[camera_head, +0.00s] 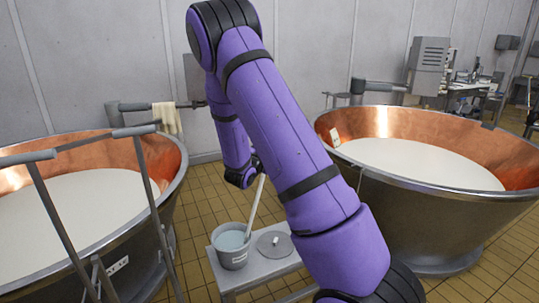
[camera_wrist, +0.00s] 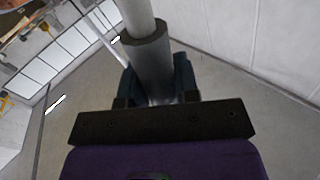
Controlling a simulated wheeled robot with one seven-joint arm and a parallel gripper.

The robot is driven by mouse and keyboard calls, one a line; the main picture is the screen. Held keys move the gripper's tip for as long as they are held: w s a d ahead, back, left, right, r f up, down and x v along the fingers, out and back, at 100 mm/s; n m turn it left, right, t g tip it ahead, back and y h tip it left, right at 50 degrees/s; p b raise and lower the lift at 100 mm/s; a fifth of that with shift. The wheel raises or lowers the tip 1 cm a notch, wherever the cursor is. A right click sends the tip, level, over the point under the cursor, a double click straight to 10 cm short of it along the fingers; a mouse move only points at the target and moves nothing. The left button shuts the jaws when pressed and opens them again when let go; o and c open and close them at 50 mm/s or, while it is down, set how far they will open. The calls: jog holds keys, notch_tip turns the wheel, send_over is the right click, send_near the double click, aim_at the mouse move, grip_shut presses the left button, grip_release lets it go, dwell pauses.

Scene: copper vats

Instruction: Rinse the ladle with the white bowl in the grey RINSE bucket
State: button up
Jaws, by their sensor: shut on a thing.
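The grey bucket (camera_head: 233,259) stands on a small metal stand between the two vats, with a label on its front and pale bluish liquid inside. My gripper (camera_head: 257,168) is above and to the right of the bucket, partly behind my arm. It is shut on the ladle's pale handle (camera_head: 255,208), which slants down to the bucket's right side. The ladle's white bowl is not visible; I cannot tell how deep it sits. In the wrist view, my gripper (camera_wrist: 157,82) is closed around the handle's dark grey sleeve (camera_wrist: 150,58).
A round grey lid (camera_head: 274,244) with a knob lies on the stand (camera_head: 262,274), right of the bucket. A copper vat of white liquid (camera_head: 75,215) stands left, with metal rails over it. Another copper vat (camera_head: 425,155) stands right. Tiled floor shows between them.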

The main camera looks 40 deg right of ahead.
jog(key=shift+s+v, duration=0.2)
jog(key=shift+v, duration=0.7)
jog(key=shift+d, duration=0.15)
dwell(0.5)
jog(key=shift+r, duration=0.15)
notch_tip(320, 180, up, 15)
jog(key=shift+r, duration=0.25)
dwell(0.6)
jog(key=shift+f, duration=0.1)
dwell(0.8)
